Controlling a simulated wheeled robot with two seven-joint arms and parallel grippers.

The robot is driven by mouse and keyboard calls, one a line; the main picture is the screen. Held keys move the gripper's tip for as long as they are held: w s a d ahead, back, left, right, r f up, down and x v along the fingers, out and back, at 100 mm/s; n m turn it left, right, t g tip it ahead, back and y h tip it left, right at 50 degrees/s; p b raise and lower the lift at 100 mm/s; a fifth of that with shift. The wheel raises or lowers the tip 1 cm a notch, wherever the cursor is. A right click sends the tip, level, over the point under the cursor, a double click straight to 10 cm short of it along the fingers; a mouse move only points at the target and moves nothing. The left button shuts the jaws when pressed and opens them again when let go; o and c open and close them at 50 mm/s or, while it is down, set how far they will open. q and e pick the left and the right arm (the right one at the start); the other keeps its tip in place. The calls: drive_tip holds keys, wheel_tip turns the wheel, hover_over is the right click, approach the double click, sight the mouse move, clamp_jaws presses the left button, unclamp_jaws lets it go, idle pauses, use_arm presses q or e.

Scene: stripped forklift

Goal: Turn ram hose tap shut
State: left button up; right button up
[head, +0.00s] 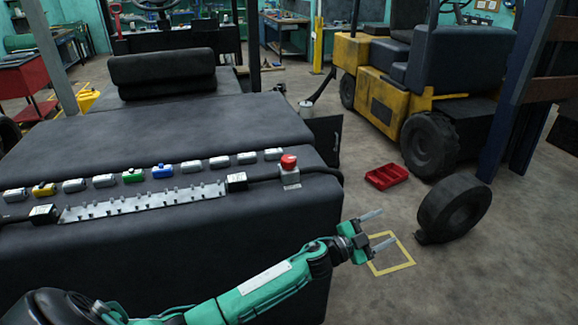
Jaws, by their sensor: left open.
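I cannot clearly make out a ram hose tap. A red knob on a grey box (289,168) sits at the right end of the dark forklift body (230,240), beside a thick black hose or cable. A small pale cylinder (306,108) with a dark rod stands behind the body's right edge; I cannot tell what it is. My left gripper (386,227) is open and empty, pointing right, past the body's right side and over the floor. It is apart from the red knob, lower and to its right. My right gripper is not in view.
A row of coloured and grey blocks (133,175) runs along the body above a metal strip (145,200). A yellow forklift (380,90) stands behind.

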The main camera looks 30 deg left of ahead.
use_arm(q)
drive_tip(key=d+r+m+g+h+p, duration=0.1)
drive_tip(key=d+r+m+g+h, duration=0.25)
drive_tip(key=r+m, duration=0.2)
drive_tip(key=d+r+m+g+h, duration=0.2)
drive_tip(key=r+m+g+h, duration=0.1)
drive_tip(key=r+m+g, duration=0.3)
wheel_tip(320, 180, up, 14)
drive_tip(key=n+g+y+p, duration=0.15)
drive_tip(key=g+y, duration=0.55)
drive_tip(key=y, duration=1.1)
hover_over(289, 158)
drive_tip(key=shift+h, duration=0.25)
wheel_tip(289, 158, down, 4)
drive_tip(key=shift+s, duration=0.1)
wheel_tip(289, 158, down, 7)
drive_tip(key=p, duration=0.3)
drive_tip(key=shift+a+f, duration=0.1)
drive_tip(key=shift+f, duration=0.65)
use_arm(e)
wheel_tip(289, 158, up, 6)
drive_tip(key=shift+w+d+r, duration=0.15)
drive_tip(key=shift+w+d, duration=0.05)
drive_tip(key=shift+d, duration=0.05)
